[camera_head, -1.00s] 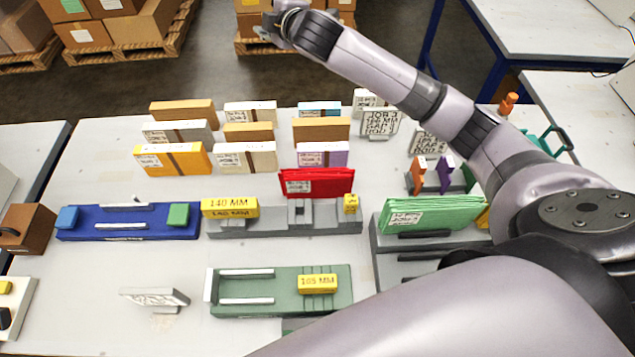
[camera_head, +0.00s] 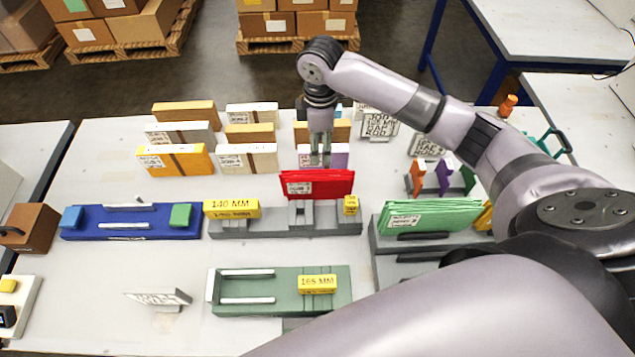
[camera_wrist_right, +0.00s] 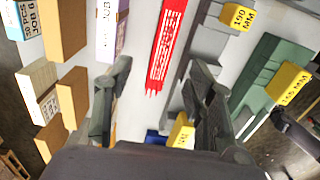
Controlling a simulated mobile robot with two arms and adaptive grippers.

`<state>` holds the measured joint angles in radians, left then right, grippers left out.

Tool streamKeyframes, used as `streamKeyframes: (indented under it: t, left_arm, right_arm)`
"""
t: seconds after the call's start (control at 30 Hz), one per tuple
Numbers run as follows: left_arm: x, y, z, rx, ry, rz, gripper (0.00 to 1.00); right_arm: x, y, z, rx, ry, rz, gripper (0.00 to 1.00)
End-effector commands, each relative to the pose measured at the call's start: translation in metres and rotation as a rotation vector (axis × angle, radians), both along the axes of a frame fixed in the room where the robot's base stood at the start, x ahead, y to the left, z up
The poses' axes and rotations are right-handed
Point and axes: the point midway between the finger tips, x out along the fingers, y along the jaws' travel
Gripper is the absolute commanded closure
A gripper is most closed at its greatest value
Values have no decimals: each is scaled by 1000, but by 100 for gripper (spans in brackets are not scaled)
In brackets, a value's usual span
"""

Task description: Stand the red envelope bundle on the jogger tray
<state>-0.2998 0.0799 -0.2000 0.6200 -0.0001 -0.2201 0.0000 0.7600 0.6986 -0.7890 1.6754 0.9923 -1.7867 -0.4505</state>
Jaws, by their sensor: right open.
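The red envelope bundle (camera_head: 318,184) stands upright, with a white label, at the grey slotted base (camera_head: 270,224) in the middle of the table. My right gripper (camera_head: 319,160) points down just behind the bundle's top edge. In the wrist view the red bundle (camera_wrist_right: 166,45) lies between the open fingers (camera_wrist_right: 162,66), with a gap on each side. I cannot tell for sure which fixture is the jogger tray. A green tray with metal rails (camera_head: 236,303) lies in front, and a blue tray (camera_head: 125,233) lies at left. My left gripper is not in view.
Yellow gauge blocks (camera_head: 231,208) sit on the grey base and the green tray. Boxes and cartons (camera_head: 175,158) stand in rows behind the bundle. A green envelope bundle (camera_head: 430,217) stands on a grey holder at right.

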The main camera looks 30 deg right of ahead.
Motion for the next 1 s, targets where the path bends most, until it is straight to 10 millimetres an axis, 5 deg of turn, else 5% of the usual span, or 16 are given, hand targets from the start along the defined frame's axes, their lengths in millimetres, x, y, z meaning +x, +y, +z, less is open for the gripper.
streamKeyframes:
  t: [0.3,1.0]
  left_arm:
    - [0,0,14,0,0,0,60]
    - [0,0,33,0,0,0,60]
  right_arm:
    - [0,1,-56,0,1,-2,50]
    - [-5,8,-116,0,-3,0,50]
